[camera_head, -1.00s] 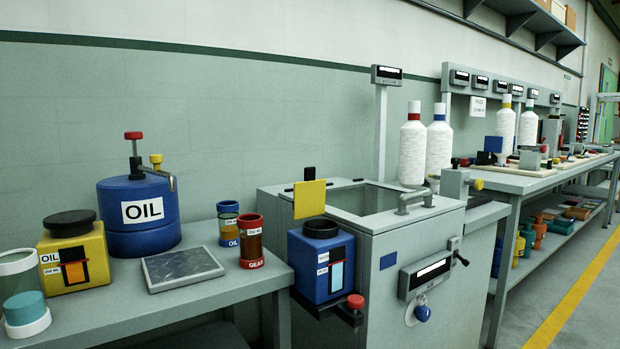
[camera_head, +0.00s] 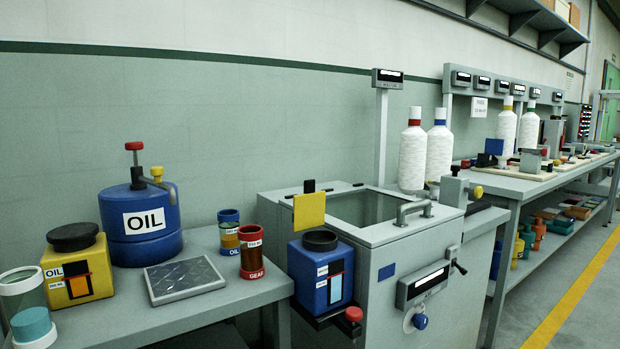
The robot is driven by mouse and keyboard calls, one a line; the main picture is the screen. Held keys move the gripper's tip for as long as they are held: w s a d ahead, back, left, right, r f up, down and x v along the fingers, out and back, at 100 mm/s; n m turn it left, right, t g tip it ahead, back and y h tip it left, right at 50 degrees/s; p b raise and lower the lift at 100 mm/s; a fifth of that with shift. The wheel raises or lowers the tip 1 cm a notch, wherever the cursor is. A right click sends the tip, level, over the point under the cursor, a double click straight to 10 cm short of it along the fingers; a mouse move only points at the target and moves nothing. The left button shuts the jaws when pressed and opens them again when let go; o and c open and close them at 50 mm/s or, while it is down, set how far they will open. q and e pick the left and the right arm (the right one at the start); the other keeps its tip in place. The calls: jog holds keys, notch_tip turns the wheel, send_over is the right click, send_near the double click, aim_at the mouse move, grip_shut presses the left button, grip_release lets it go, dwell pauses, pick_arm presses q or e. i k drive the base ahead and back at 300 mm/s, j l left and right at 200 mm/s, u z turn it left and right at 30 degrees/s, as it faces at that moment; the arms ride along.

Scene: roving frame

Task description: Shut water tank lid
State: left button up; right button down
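A grey cabinet tank (camera_head: 415,255) stands in the middle, with a recessed or windowed top (camera_head: 375,209) and a grey bar handle (camera_head: 414,210) at its front right rim. I cannot tell whether the top is an open basin or a glazed lid. A blue box (camera_head: 320,281) with a black round cap (camera_head: 320,240) sits on a dark bracket at the cabinet's left front. A yellow square plate (camera_head: 309,212) stands upright behind the box, with a black knob (camera_head: 309,187) above it. I cannot tell which part is the water tank lid. Neither gripper is in view.
A left bench (camera_head: 215,304) holds a blue oil drum (camera_head: 140,220), a yellow oil can (camera_head: 77,268), a textured plate (camera_head: 185,279) and small jars. White bottles (camera_head: 411,155) stand behind the cabinet. A long workbench (camera_head: 523,185) is at right. Floor is clear at lower right.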

aim_at(309, 207)
jog(key=i+l+u, duration=0.3)
jog(key=l, duration=0.2)
jog(key=l+u, duration=0.3)
jog(key=l, duration=0.15)
jog(key=l+u, duration=0.35)
jog(key=l, duration=0.2)
jog(key=l+u, duration=0.3)
jog(key=l, duration=0.25)
jog(key=l+u, duration=0.3)
jog(key=l, duration=0.25)
jog(key=k+l+u, duration=0.1)
jog(key=l+u, duration=0.2)
jog(key=l, duration=0.25)
jog(key=k+l+u, duration=0.15)
jog(key=l+u, duration=0.15)
jog(key=l, duration=0.2)
jog(key=k+l+u, duration=0.35)
jog(key=i+l, duration=0.1)
jog(key=l, duration=0.05)
